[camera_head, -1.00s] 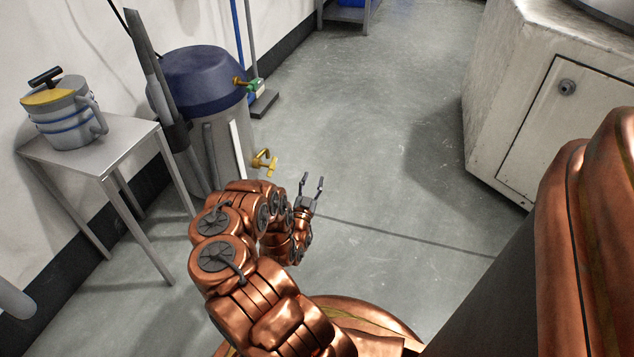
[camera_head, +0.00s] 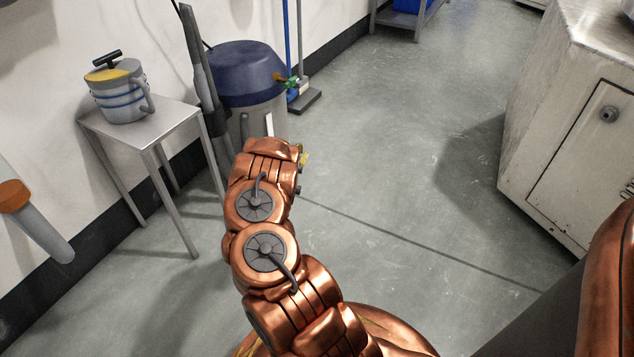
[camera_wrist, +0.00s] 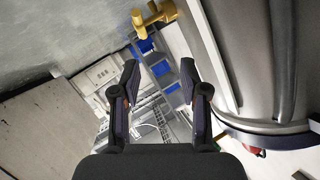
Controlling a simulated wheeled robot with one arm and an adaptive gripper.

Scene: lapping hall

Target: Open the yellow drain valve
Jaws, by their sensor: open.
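The yellow drain valve (camera_wrist: 155,17) shows at the top of the wrist view, beside the lower side of the grey tank (camera_wrist: 232,50). In the head view only a small piece of the valve (camera_head: 304,158) shows past my arm, at the foot of the blue-lidded tank (camera_head: 246,78). My gripper (camera_wrist: 159,75) is open and empty in the wrist view. The valve appears beyond its fingertips, above the gap, and apart from them. My arm hides most of the gripper in the head view. The valve handle's exact angle is hard to tell.
A small metal table (camera_head: 150,131) with a grey-and-yellow pot (camera_head: 121,97) stands left of the tank. A green-and-brass fitting (camera_head: 289,82) juts from the tank's upper side. A white cabinet (camera_head: 570,135) stands at right. The floor (camera_head: 400,130) between is clear.

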